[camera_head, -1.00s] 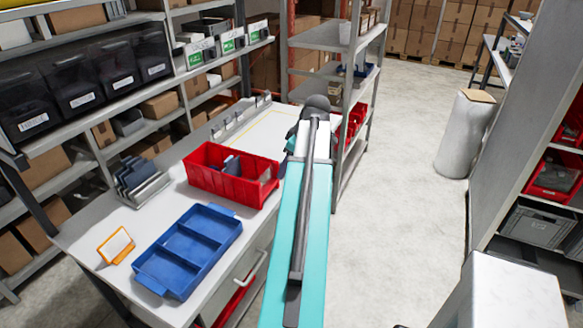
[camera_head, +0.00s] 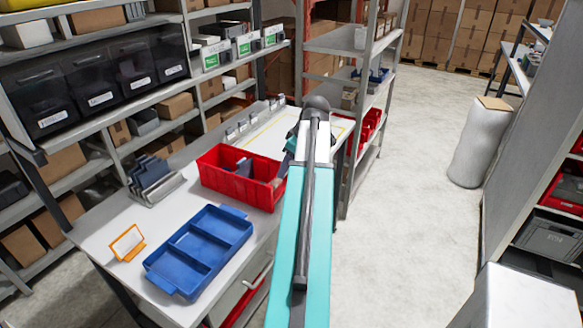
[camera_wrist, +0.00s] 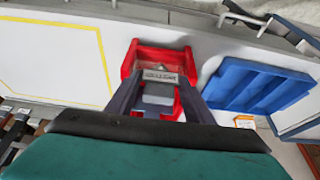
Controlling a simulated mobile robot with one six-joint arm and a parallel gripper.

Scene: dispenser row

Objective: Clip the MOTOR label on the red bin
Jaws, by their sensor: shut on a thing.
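The red bin (camera_head: 232,187) is an open box on the white workbench, left of my arm in the head view. It also shows in the wrist view (camera_wrist: 149,47), beyond the fingertips. My gripper (camera_wrist: 158,82) is shut on a small grey-white label (camera_wrist: 158,75) with dark lettering, too small to read surely. The label is in front of the red bin in the wrist view; I cannot tell whether it touches the bin. In the head view my arm hides the label and most of the gripper.
A blue divided tray (camera_head: 201,250) and a small orange-framed card (camera_head: 127,243) lie nearer on the workbench (camera_head: 100,225). A rack of grey-blue plates (camera_head: 156,180) stands left of the bin. Small label holders (camera_head: 245,122) line the back edge. Shelving stands behind. Open floor lies right.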

